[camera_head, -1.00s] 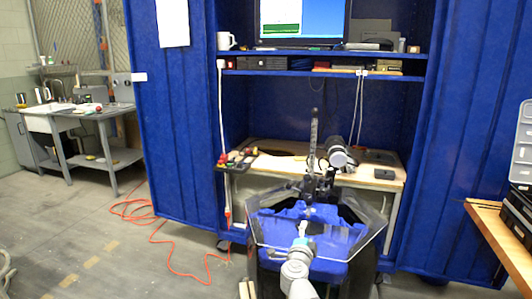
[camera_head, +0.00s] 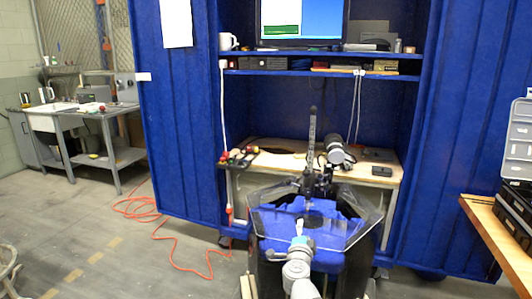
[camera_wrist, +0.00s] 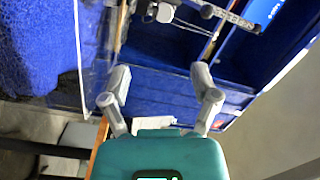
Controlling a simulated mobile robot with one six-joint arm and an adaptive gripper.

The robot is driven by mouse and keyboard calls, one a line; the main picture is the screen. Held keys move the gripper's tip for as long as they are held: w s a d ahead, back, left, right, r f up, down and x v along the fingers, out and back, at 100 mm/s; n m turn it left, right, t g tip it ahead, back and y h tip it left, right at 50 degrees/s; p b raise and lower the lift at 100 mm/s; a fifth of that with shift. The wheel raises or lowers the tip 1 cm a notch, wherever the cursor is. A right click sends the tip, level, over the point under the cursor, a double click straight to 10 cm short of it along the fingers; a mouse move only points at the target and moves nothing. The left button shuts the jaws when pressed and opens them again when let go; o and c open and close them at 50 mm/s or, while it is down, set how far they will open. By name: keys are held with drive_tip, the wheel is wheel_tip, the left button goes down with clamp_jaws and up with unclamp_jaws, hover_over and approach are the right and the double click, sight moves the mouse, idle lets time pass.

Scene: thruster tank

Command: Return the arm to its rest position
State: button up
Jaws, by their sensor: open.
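My arm (camera_head: 298,272) reaches forward from the bottom of the head view, and my gripper (camera_head: 300,230) is at its far end, small, in front of the tank's middle as seen here. In the wrist view my gripper (camera_wrist: 160,78) shows two grey fingers spread wide apart above a teal body, with nothing between them. The thruster tank (camera_head: 268,228) has clear angled walls and a blue inside, and stands just beyond the gripper. I cannot tell from these views how far the gripper is from its rim.
A blue cabinet (camera_head: 180,130) with open doors stands behind the tank. Its workbench (camera_head: 385,183) holds a dark upright stand and a cylindrical device. A wooden table (camera_head: 492,225) with cases is at right. An orange cable (camera_head: 180,265) lies on the floor at left, where room is free.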

drive_tip(key=a+f+n+g+y, duration=0.25)
drive_tip(key=a+n+y, duration=0.45)
drive_tip(key=n+y, duration=0.35)
drive_tip(key=s+f+n+g, duration=0.5)
drive_tip(key=f+g, duration=0.1)
drive_tip(key=f, duration=0.3)
drive_tip(key=s+d+f+g+h, duration=0.7)
drive_tip(key=s+d+g, duration=0.3)
drive_tip(key=s+d, duration=0.25)
wheel_tip(320, 180, up, 25)
drive_tip(key=p, duration=2.5)
drive_tip(key=shift+s+a+n+t, duration=0.15)
drive_tip(key=shift+s+n+t, duration=0.05)
drive_tip(key=shift+n+t, duration=0.2)
